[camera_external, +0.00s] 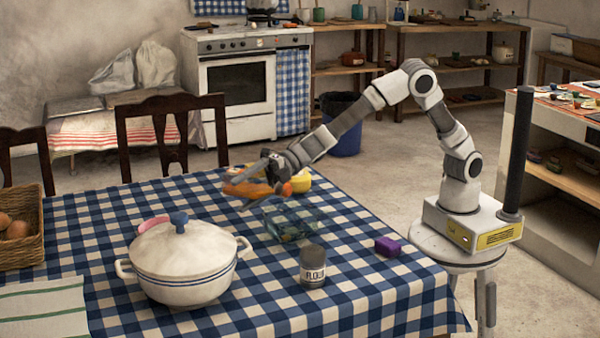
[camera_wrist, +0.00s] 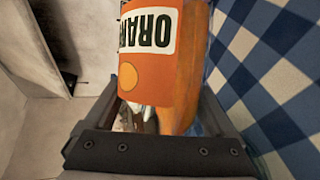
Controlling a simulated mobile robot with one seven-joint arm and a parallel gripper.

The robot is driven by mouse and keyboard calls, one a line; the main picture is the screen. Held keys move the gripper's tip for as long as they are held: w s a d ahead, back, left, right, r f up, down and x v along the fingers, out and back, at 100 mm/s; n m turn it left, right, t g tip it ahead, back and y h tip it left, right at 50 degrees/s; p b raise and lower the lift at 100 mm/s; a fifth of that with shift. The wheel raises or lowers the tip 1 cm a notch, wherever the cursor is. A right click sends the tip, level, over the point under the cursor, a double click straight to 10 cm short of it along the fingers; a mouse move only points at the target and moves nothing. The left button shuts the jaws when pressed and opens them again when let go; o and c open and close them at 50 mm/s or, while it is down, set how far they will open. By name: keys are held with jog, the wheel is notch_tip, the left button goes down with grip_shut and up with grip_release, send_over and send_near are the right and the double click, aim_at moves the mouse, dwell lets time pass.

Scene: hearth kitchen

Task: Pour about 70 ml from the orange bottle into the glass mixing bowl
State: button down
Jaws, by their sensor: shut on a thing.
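My gripper (camera_external: 262,178) is shut on the orange bottle (camera_external: 247,190) and holds it tilted, close to horizontal, above the table. In the wrist view the orange bottle (camera_wrist: 160,80) fills the space between the fingers, its label reading upside down. The glass mixing bowl (camera_external: 290,222) stands on the table just below and to the right of the bottle in the external view. Something dark or coloured shows low in the bowl, but I cannot tell what. I cannot make out the bottle's mouth or any stream of liquid.
A yellow thing (camera_external: 300,181) lies behind the bowl. A wicker basket (camera_external: 32,240) sits at the left. The table's right front is clear.

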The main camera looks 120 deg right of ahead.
aim_at(255, 183)
jog(key=shift+b, duration=0.65)
jog(key=shift+r, duration=0.1)
jog(key=shift+n+t, duration=0.5)
jog(key=shift+n, duration=0.3)
jog(key=shift+s+r+n+t+h, duration=0.25)
jog(key=shift+r+n+t+h, duration=0.05)
jog(key=shift+r+n, duration=0.1)
dwell(0.6)
jog(key=shift+a+r+n, duration=0.2)
jog(key=shift+r+n, duration=0.2)
dwell(0.4)
jog(key=shift+s+r+n+t, duration=0.2)
jog(key=shift+r+n+t, duration=0.3)
dwell(0.3)
jog(key=shift+s+a+r+n+t, duration=0.25)
jog(key=shift+a+r+n+t, duration=0.25)
jog(key=shift+n, duration=0.3)
jog(key=shift+s+a+r+n+t, duration=0.2)
jog(key=shift+a+r+n+t, duration=0.1)
jog(key=shift+r+n, duration=0.4)
dwell(2.3)
